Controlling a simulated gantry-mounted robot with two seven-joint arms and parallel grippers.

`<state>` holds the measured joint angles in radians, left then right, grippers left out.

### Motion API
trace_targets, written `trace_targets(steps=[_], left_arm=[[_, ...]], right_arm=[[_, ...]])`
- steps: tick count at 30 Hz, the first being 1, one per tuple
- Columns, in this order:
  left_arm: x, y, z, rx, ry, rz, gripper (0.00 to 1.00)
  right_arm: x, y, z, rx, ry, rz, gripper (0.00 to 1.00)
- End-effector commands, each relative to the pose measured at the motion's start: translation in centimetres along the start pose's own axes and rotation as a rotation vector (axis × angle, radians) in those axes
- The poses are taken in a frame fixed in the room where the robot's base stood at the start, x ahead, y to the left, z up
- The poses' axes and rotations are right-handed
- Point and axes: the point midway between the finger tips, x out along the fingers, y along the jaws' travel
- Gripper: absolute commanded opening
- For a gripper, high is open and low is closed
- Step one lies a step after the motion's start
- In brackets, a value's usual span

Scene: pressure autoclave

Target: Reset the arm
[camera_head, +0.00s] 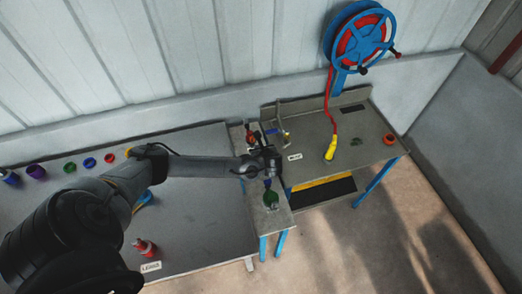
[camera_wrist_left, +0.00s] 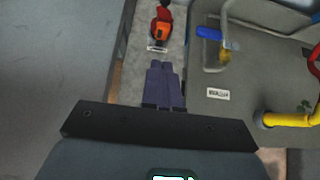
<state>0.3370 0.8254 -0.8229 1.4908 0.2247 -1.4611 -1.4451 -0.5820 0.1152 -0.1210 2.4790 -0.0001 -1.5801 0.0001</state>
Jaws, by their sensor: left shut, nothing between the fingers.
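My left arm reaches in from the left in the head view. Its gripper (camera_head: 268,182) hangs over the narrow grey stand between the two benches. In the left wrist view the purple fingers of the left gripper (camera_wrist_left: 161,66) are together, with nothing between them. They are apart from the red and orange fitting (camera_wrist_left: 160,28), which lies beyond the fingertips on the stand. A green object (camera_head: 271,199) stands on the near part of the stand, just below the gripper in the head view. My right gripper is not in view.
The left bench (camera_head: 205,222) holds several coloured rings and a red bottle (camera_head: 144,247). The right bench (camera_head: 355,125) holds a blue-handled valve (camera_wrist_left: 208,33), a yellow nozzle (camera_head: 330,150) on a red hose, and an orange ring (camera_head: 389,139). A blue hose reel (camera_head: 357,33) stands behind. The floor at right is clear.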

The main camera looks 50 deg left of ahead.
Motion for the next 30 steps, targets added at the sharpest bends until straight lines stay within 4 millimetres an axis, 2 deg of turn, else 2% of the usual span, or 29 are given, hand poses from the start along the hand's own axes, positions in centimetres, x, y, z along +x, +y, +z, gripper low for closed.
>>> trace_targets(steps=[6,12,14,16,19,20,23,25,27,30], left_arm=[[-2.5,0.0,0.2,0.000,0.000,-0.002,0.00],[-3.1,0.7,-0.3,0.012,0.005,0.009,0.00],[-3.1,1.5,-1.2,0.027,0.017,0.019,0.00],[-3.4,2.6,-3.2,0.051,0.045,0.033,0.00],[-4.7,4.9,-7.5,0.081,0.123,0.059,0.00],[-5.6,5.6,-9.0,0.086,0.156,0.062,0.00],[-9.9,7.6,-14.2,0.087,0.294,0.060,0.00],[-14.1,8.9,-17.4,0.061,0.408,0.056,0.00],[-18.7,10.1,-19.7,-0.019,0.526,0.063,0.00],[-25.2,11.5,-20.6,-0.230,0.678,0.103,0.00]], right_arm=[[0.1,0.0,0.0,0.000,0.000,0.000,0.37],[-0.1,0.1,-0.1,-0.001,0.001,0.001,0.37],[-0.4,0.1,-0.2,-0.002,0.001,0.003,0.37],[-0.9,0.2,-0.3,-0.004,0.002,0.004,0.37],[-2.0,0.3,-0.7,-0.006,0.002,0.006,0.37],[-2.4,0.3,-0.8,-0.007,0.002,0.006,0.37],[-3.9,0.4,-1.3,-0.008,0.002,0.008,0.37],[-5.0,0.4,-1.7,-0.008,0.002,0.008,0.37],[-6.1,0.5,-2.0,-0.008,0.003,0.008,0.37],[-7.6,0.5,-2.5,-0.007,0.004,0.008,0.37]])
